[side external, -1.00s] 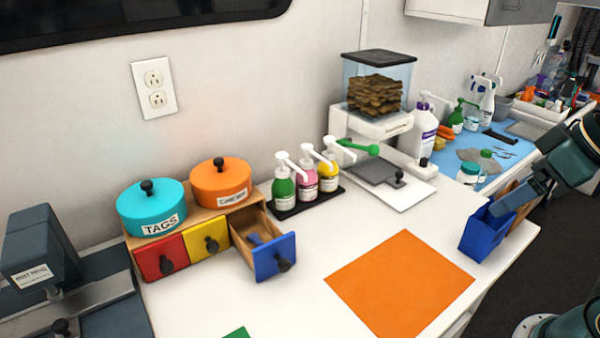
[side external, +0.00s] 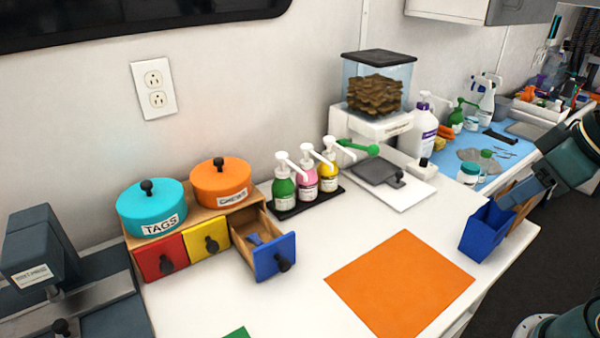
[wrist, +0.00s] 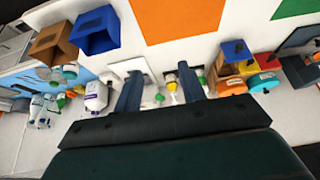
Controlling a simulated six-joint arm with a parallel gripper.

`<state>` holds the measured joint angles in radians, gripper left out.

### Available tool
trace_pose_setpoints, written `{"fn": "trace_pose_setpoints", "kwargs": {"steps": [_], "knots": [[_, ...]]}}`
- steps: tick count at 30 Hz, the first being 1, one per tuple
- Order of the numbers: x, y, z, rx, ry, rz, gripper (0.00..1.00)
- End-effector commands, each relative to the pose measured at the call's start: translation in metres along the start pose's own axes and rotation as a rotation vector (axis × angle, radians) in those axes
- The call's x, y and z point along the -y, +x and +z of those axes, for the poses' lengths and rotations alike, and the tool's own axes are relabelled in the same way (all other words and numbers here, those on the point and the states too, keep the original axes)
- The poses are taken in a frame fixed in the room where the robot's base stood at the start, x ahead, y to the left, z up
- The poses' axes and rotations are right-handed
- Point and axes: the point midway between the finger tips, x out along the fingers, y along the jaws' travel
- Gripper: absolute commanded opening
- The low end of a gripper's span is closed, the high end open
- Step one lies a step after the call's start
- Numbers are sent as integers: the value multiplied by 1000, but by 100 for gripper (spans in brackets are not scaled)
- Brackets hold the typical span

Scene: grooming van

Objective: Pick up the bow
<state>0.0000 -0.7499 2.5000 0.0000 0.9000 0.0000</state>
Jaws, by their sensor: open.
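My gripper (side external: 513,199) is at the far right of the side view, by the blue bin, well away from the drawer. In the wrist view my gripper (wrist: 159,72) shows two separated fingers with nothing between them. The drawer unit (wrist: 237,68) shows at the right of that view; the piece inside cannot be made out there.
Shut red (side external: 160,256) and yellow (side external: 207,239) drawers stand left of the open one, under the teal (side external: 151,208) and orange (side external: 220,183) canisters. Pump bottles (side external: 305,178) stand behind right. A blue bin (side external: 484,232) is at the right edge. The orange mat (side external: 402,282) is bare.

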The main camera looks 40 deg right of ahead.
Motion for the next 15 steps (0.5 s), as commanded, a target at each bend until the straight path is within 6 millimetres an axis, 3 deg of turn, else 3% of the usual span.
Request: {"fn": "trace_pose_setpoints", "kwargs": {"steps": [15], "knots": [[2,-1,-8,9,-49,-5,29]]}}
